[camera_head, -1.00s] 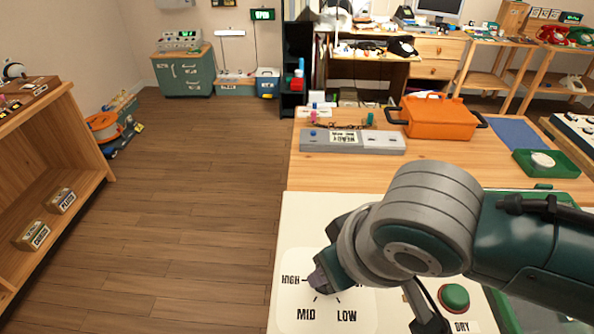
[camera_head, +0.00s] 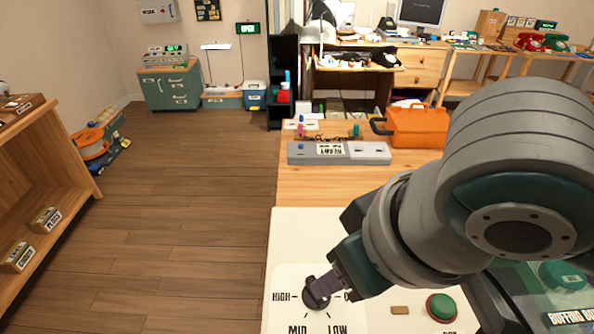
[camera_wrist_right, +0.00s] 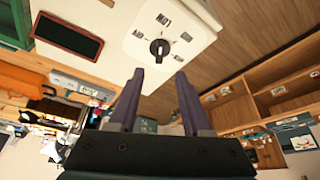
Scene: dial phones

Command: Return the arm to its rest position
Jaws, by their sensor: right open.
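My right arm comes in from the right in the head view. Its gripper (camera_head: 328,286) is above the black dial knob (camera_head: 311,297), whose panel is marked HIGH, MID and LOW; the gripper hides part of the knob. In the right wrist view the two purple fingers of the gripper (camera_wrist_right: 159,74) are spread with nothing between them. The knob (camera_wrist_right: 159,48) shows just beyond the fingertips, apart from them. My left gripper is in neither view.
A green button (camera_head: 441,307) sits on the white panel right of the knob. Behind are a grey device (camera_head: 310,153) and an orange box (camera_head: 418,128) on the wooden bench. A wooden shelf (camera_head: 50,190) stands at the left; the floor between is clear.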

